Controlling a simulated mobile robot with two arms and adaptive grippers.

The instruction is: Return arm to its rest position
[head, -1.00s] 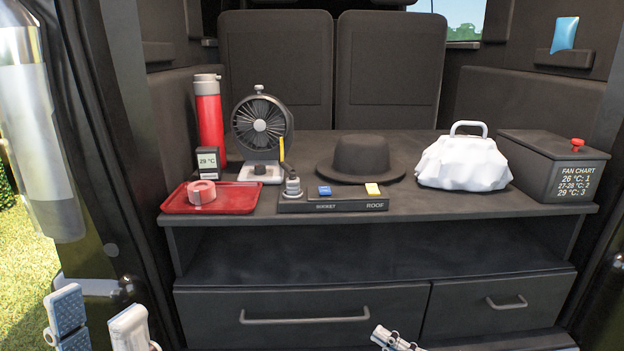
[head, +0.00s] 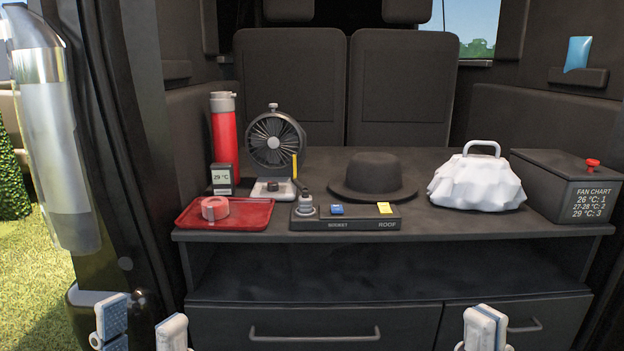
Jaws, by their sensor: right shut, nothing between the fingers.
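My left gripper (head: 142,326) is at the lower left of the head view. Its two fingers stand apart with nothing between them, in front of the cabinet's left side. My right gripper (head: 485,328) is at the bottom edge, right of the middle, in front of the drawers. Its fingers are together and hold nothing. Both grippers are clear of the shelf top, and the arms behind them are out of the picture.
The shelf (head: 430,222) bears a red tray (head: 257,214) with a pink tape roll (head: 215,208), a fan (head: 272,142), a red flask (head: 224,140), a switch panel (head: 345,222), a black hat (head: 373,172), a white bag (head: 476,184) and a dark box (head: 560,185). Drawer handles (head: 315,335) project below.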

